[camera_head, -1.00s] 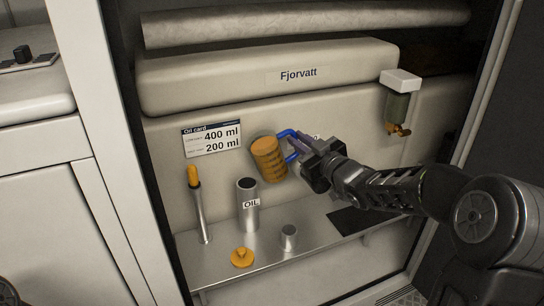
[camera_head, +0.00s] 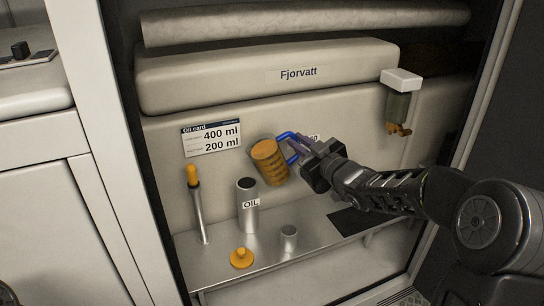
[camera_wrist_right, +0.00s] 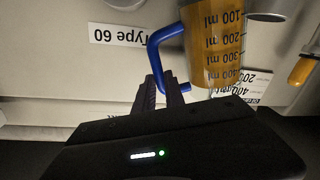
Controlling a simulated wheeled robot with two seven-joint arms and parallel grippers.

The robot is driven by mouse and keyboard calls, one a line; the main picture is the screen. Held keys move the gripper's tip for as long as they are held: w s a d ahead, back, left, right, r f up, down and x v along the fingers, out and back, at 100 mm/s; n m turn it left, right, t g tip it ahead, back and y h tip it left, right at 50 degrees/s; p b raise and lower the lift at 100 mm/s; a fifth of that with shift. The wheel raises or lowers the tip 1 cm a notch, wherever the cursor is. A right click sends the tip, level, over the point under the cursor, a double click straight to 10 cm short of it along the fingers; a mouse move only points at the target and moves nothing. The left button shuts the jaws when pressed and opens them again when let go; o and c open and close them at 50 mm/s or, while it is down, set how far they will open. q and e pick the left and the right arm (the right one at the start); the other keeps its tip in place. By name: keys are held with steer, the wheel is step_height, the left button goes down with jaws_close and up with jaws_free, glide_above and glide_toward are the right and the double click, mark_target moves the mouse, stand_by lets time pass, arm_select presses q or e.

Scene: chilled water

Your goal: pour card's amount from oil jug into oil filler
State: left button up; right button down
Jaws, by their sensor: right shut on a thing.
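The oil jug (camera_head: 267,163) is a clear measuring jug of amber oil with a blue handle (camera_head: 285,136). My right gripper (camera_head: 299,146) is shut on that handle and holds the jug in the air, tilted left, above and right of the oil filler. The filler (camera_head: 247,207) is an open metal tube marked OIL. In the right wrist view the jug (camera_wrist_right: 213,42) shows upside down with marks from 100 to 400 ml, and the gripper fingers (camera_wrist_right: 165,95) are at the handle. The oil card (camera_head: 211,138) reads 400 ml and 200 ml; its small text is unclear. My left gripper is out of view.
A dipstick with an orange grip (camera_head: 193,177) stands left of the filler. An orange cap (camera_head: 242,258) and a short metal cylinder (camera_head: 289,238) are on the metal shelf. A white-topped reservoir (camera_head: 399,98) hangs at right.

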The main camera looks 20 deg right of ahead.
stand_by(0.7)
steer(key=shift+f+n+b, duration=0.1)
steer(key=shift+n+b, duration=0.2)
steer(key=shift+b, duration=0.25)
steer(key=shift+a+f+n+b, duration=0.1)
steer(key=shift+a+n+b, duration=0.05)
steer(key=shift+n+b, duration=0.45)
stand_by(1.6)
steer(key=shift+a+n+b, duration=0.1)
steer(key=shift+n+b, duration=0.2)
steer(key=shift+b, duration=0.1)
stand_by(0.8)
steer(key=shift+a+r+n, duration=0.1)
steer(key=shift+r+n, duration=0.1)
steer(key=shift+n, duration=0.1)
steer(key=shift+a+b, duration=0.1)
steer(key=shift+b, duration=0.4)
stand_by(1.1)
steer(key=shift+a+r+n, duration=0.2)
steer(key=shift+r+n, duration=0.05)
steer(key=shift+n, duration=0.35)
stand_by(0.9)
